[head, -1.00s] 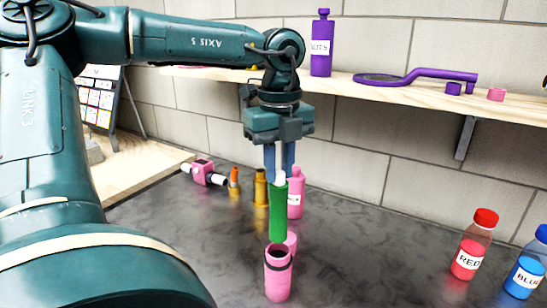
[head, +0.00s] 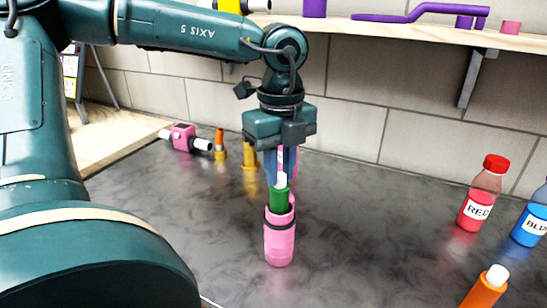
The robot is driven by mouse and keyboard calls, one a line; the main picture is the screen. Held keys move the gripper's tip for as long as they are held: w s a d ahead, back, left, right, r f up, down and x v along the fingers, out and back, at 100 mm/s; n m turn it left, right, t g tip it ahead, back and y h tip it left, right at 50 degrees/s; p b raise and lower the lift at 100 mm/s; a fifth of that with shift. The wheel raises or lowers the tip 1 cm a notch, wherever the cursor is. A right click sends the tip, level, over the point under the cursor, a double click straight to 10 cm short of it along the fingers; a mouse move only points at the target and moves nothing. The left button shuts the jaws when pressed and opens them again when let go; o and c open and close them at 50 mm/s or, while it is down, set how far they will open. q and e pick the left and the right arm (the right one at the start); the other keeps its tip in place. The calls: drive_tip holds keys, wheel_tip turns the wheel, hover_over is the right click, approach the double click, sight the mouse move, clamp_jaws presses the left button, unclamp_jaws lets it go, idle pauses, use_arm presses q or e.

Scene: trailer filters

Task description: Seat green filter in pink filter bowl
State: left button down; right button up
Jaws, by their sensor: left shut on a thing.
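The pink filter bowl (head: 279,242) stands upright on the dark counter, with a black band near its top. The green filter (head: 280,200) is upright in the bowl's mouth, with its lower part hidden inside the bowl and its upper part and white tip showing above. My left gripper (head: 281,178) is above the bowl, pointing down, with its blue fingers shut on the top of the green filter. I cannot tell how deep the filter sits. My right gripper is not in view.
A red bottle (head: 482,196) and a blue bottle (head: 532,221) stand at the right. An orange filter (head: 487,287) is at the lower right. A pink filter head (head: 184,138) and orange pieces (head: 220,148) are behind left. A wall shelf (head: 420,32) runs above. The counter right of the bowl is clear.

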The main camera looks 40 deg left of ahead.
use_arm(q)
drive_tip(key=shift+f, duration=0.6)
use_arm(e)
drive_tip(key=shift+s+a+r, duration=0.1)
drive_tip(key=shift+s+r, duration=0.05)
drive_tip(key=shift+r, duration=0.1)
use_arm(q)
drive_tip(key=c, duration=1.2)
unclamp_jaws()
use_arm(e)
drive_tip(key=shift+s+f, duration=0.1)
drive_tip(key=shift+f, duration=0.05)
use_arm(q)
drive_tip(key=shift+f+b, duration=0.1)
drive_tip(key=shift+b, duration=0.55)
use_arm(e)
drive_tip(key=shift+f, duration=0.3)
